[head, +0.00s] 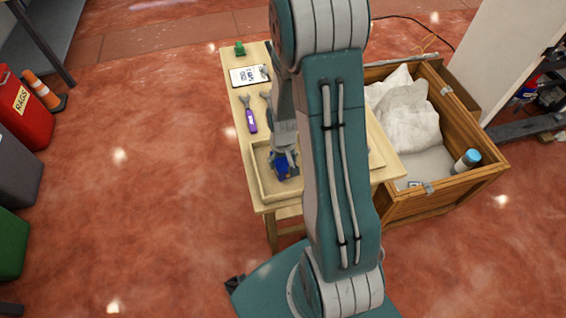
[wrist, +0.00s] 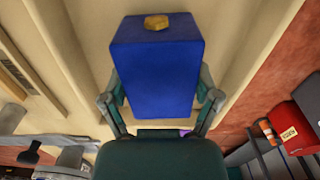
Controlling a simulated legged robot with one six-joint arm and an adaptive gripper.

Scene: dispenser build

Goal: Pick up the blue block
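The blue block (wrist: 155,65) is large in the wrist view, between the two fingers of my gripper (wrist: 160,95). Both fingertips appear to press on its sides. A small golden, nut-like piece shows at the block's far end. In the head view my gripper (head: 284,153) points down into the shallow wooden tray (head: 257,180) at the near end of the table. The blue block (head: 282,168) shows at its tip, partly covered by the fingers. I cannot tell whether the block touches the tray floor. My arm hides the right part of the tray.
On the wooden table (head: 232,97) lie a purple-handled tool (head: 251,121), a white card (head: 249,76) and a green piece (head: 239,48). A wooden crate (head: 432,198) with white bags stands right. A red rags bin (head: 22,108) and orange cone (head: 40,90) stand left. Floor between is clear.

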